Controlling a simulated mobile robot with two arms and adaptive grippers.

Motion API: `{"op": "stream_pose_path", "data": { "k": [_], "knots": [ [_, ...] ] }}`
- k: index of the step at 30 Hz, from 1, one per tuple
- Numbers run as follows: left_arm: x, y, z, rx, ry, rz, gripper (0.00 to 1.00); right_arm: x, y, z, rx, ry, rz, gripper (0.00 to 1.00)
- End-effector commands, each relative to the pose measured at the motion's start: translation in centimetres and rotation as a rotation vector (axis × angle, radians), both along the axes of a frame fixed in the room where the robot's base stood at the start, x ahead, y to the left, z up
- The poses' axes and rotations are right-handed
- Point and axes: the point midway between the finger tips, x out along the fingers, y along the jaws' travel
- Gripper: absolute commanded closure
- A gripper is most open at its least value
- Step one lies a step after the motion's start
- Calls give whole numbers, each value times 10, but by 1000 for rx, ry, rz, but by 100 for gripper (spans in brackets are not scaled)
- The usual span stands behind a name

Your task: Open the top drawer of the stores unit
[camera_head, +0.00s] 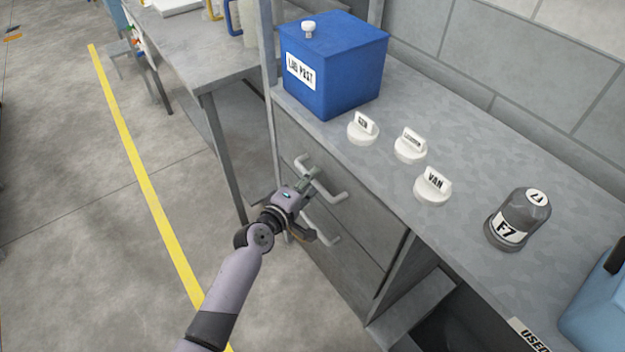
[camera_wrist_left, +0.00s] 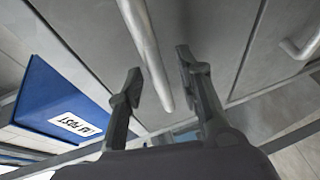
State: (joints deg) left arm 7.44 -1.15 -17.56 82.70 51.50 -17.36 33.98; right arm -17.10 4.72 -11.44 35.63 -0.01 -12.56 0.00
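The grey stores unit has a top drawer (camera_head: 368,212) whose front looks flush with the unit, so it appears shut. Its pale bar handle (camera_head: 334,192) is partly covered by my left gripper (camera_head: 308,184) in the head view. In the left wrist view, the handle bar (camera_wrist_left: 147,45) runs down between the two spread fingers of my left gripper (camera_wrist_left: 160,82). The fingers are open, with gaps beside the bar; I cannot tell whether either touches it. My right gripper is in neither view.
A second handle (camera_wrist_left: 300,42) shows lower on the unit. On top stand a blue box (camera_head: 345,75), white labelled knobs (camera_head: 433,188), a dark F7 container (camera_head: 518,220) and a light-blue container (camera_head: 600,310). Open floor (camera_head: 90,250) lies left of the unit.

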Motion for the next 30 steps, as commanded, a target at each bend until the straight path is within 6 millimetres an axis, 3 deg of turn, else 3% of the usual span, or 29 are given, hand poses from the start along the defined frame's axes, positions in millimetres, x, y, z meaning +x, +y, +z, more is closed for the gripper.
{"op": "stream_pose_path", "data": {
  "k": [13, 28, 30],
  "knots": [
    [10, -6, -2, 1, -1, 0, 67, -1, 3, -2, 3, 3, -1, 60],
    [9, -5, -2, 1, 0, 0, 100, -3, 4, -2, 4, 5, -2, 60],
    [9, -5, -2, 1, 0, 0, 100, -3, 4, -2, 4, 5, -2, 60]
  ]
}}
